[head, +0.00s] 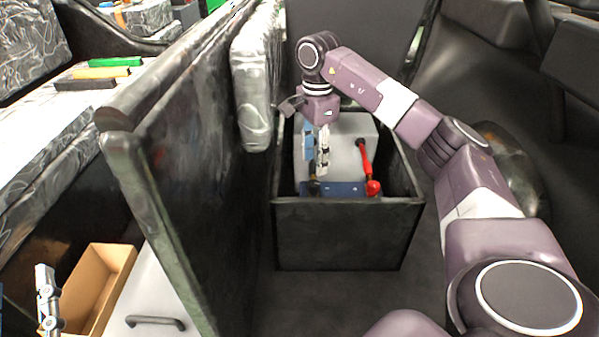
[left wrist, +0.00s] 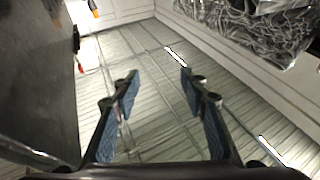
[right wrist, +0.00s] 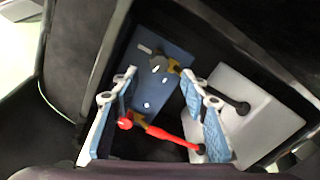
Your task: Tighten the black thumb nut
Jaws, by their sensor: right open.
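The black thumb nut (head: 313,187) shows in the head view at the left of a blue plate, partly behind my right gripper. In the right wrist view the black nut (right wrist: 158,63) sits by a brass clamp (right wrist: 173,67) with a black cable running from it. My right gripper (head: 318,165) is open above the box; in its wrist view (right wrist: 159,76) the black nut lies just beyond the fingertips, with nothing gripped. My left gripper (left wrist: 159,73) is open and empty, away from the box; part of it shows at the lower left of the head view (head: 46,285).
A black box (head: 340,235) holds the grey block (head: 345,130) and blue plate (head: 345,189). A red nut (head: 373,188) with a red cable (head: 365,160) is at the right. A dark panel (head: 190,150) stands left of the box. An open cardboard box (head: 110,265) is lower left.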

